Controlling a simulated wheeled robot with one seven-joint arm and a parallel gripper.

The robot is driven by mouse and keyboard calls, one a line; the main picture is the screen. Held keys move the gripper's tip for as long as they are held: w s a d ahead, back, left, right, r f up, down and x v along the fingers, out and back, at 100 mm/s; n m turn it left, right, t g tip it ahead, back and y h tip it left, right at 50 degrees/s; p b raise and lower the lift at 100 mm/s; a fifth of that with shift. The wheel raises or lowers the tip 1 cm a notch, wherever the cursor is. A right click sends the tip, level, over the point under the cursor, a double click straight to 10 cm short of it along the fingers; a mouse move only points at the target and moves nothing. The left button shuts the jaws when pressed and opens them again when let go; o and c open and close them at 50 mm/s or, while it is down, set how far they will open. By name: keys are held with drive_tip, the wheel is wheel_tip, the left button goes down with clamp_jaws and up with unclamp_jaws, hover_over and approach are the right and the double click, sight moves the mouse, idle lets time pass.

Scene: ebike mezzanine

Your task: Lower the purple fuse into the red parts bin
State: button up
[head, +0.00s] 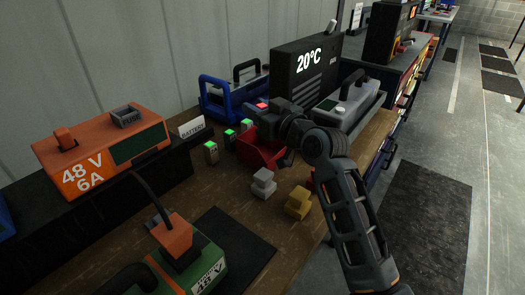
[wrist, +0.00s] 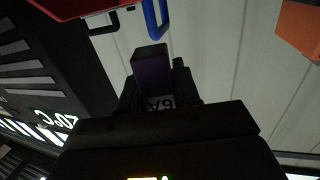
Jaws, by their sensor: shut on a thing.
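The purple fuse (wrist: 152,70) is held between the fingers of my gripper (wrist: 158,88) in the wrist view, with a white label marked 6A partly visible at its base. In the head view my gripper (head: 283,122) is above the back right part of the red parts bin (head: 258,152), and the fuse cannot be made out there. The bin stands on the wooden bench, partly covered by my gripper and wrist. A red surface also shows at the top left of the wrist view, but I cannot tell for sure whether it is the bin.
A grey fuse-like block (head: 263,184) and a yellow one (head: 298,203) stand in front of the bin. Several small lit batteries (head: 211,152) are to its left. A black 20°C unit (head: 306,72), a blue case (head: 222,100) and a grey case (head: 350,103) stand behind.

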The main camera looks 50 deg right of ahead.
drive_tip(key=shift+f+b, duration=1.85)
drive_tip(key=shift+f, duration=0.45)
drive_tip(key=shift+f, duration=0.2)
drive_tip(key=o, duration=1.1)
drive_tip(key=shift+f, duration=0.1)
drive_tip(key=s+d+r, duration=0.8)
drive_tip(key=r, duration=0.4)
drive_tip(key=shift+s, duration=0.3)
